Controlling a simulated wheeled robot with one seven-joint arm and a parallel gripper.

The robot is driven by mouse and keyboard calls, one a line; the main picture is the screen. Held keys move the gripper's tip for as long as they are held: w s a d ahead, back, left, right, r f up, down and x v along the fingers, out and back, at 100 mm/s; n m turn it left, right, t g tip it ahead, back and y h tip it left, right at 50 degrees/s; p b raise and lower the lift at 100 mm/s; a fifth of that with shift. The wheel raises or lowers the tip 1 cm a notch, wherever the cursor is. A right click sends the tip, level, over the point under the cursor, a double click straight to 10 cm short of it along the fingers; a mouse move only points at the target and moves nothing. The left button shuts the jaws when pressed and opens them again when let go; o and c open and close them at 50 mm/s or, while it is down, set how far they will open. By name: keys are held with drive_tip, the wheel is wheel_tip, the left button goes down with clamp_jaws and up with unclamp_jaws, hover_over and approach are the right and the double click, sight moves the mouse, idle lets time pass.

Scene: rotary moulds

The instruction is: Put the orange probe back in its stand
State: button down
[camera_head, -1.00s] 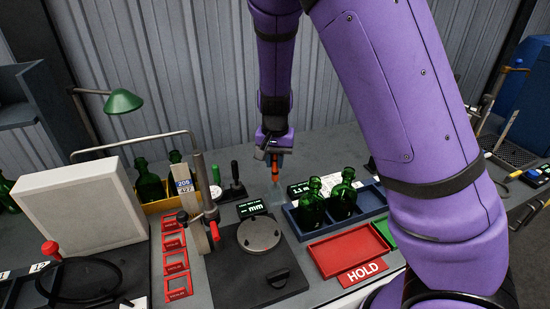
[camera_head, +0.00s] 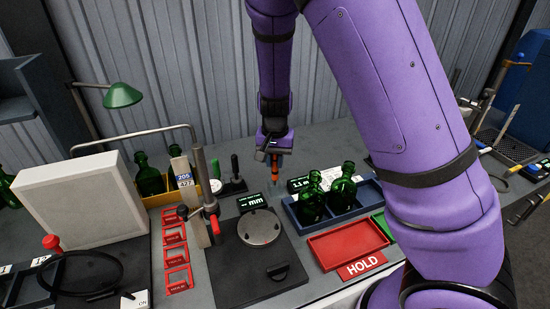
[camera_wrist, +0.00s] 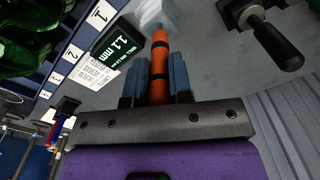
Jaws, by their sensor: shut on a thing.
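The orange probe (camera_wrist: 159,66), with black bands, is between the fingers of my gripper (camera_wrist: 159,82), which is shut on it. In the head view my gripper (camera_head: 275,158) points down over the bench behind the bottle tray, with the probe (camera_head: 274,172) below it, near upright. A pale, translucent block (camera_wrist: 153,14) lies at the probe's tip in the wrist view and looks like the stand. I cannot tell whether the tip is inside it or only over it. In the head view the block (camera_head: 277,188) is small and faint.
A small display reading 1.1 mm (camera_wrist: 118,45) stands close beside the probe. A blue tray (camera_head: 300,222) with green bottles (camera_head: 312,201) is in front. A black-handled tool (camera_wrist: 275,40) is on the probe's other side. A round plate (camera_head: 259,227) and red tray (camera_head: 348,246) are nearer.

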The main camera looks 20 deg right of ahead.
drive_tip(key=shift+f, duration=0.95)
drive_tip(key=c, duration=0.9)
unclamp_jaws()
drive_tip(key=shift+c, duration=0.2)
drive_tip(key=shift+r, duration=0.1)
wheel_tip(320, 180, up, 10)
drive_tip(key=shift+f, duration=0.1)
drive_tip(key=shift+s+d+r, duration=0.1)
drive_tip(key=shift+r, duration=0.45)
drive_tip(key=s+d+r+n+t, duration=0.2)
drive_tip(key=s+d+r+n, duration=0.1)
drive_tip(key=s+r, duration=0.6)
drive_tip(key=s+d+r+n+t, duration=0.3)
drive_tip(key=s+r, duration=0.7)
drive_tip(key=s, duration=0.8)
drive_tip(key=shift+d, duration=0.4)
